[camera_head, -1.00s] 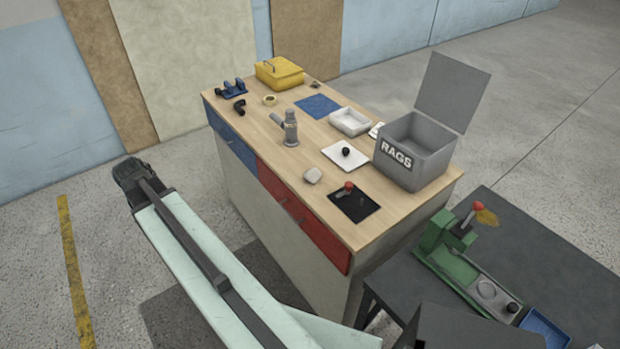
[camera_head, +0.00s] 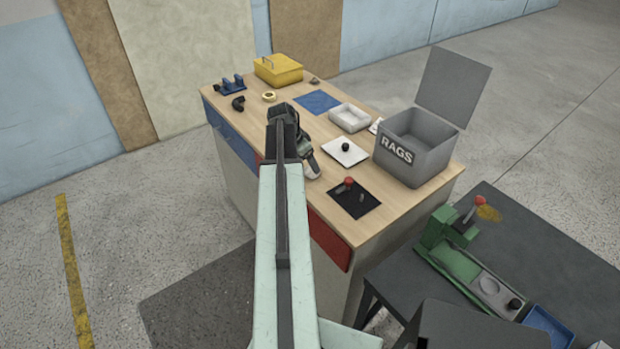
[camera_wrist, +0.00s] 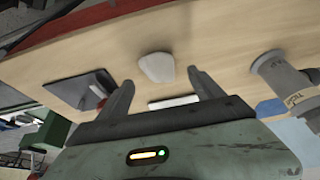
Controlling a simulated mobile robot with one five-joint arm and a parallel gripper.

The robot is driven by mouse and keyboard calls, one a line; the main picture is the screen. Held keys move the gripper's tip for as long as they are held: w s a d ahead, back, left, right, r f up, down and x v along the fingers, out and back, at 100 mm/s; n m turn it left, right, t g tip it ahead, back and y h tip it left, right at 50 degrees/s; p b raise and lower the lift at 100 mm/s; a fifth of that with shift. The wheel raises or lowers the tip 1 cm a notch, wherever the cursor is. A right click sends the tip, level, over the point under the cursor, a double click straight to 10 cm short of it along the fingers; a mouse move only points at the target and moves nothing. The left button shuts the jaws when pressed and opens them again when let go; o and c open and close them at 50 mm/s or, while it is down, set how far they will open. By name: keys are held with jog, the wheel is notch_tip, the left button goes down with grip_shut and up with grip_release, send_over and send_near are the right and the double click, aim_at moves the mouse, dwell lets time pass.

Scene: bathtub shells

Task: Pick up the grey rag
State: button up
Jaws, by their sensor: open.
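A pale grey, smooth rounded lump (camera_wrist: 157,67), which I take for the grey rag, lies on the light wood bench top (camera_wrist: 225,40). In the wrist view it shows beyond my gripper (camera_wrist: 160,78), roughly in line with the gap between the fingers. The fingers are apart with nothing held, and do not appear to touch it. In the head view my gripper (camera_head: 307,152) is over the bench's near side and mostly hides the lump.
A black pad with a red-knobbed lever (camera_head: 353,200), a white plate with a black knob (camera_head: 345,152) and a grey RAGS bin (camera_head: 415,148) with raised lid stand to the right. A grey metal fitting (camera_wrist: 285,80) is close to my gripper. A yellow box (camera_head: 278,70) is at the back.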

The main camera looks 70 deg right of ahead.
jog(key=b+x, duration=0.4)
jog(key=x, duration=0.1)
jog(key=shift+s+d+f+b, duration=0.1)
jog(key=shift+s+f+b, duration=0.05)
jog(key=shift+b, duration=0.25)
jog(key=shift+c, duration=0.3)
jog(key=c, duration=1.5)
jog(key=shift+r+p, duration=0.9)
jog(key=shift+c, duration=0.2)
jog(key=p+v, duration=0.2)
jog(key=shift+r, duration=0.3)
jog(key=w+a, duration=0.4)
jog(key=a, duration=0.2)
jog(key=w+a+r+p, duration=0.1)
jog(key=w+a, duration=0.3)
jog(key=a, duration=0.3)
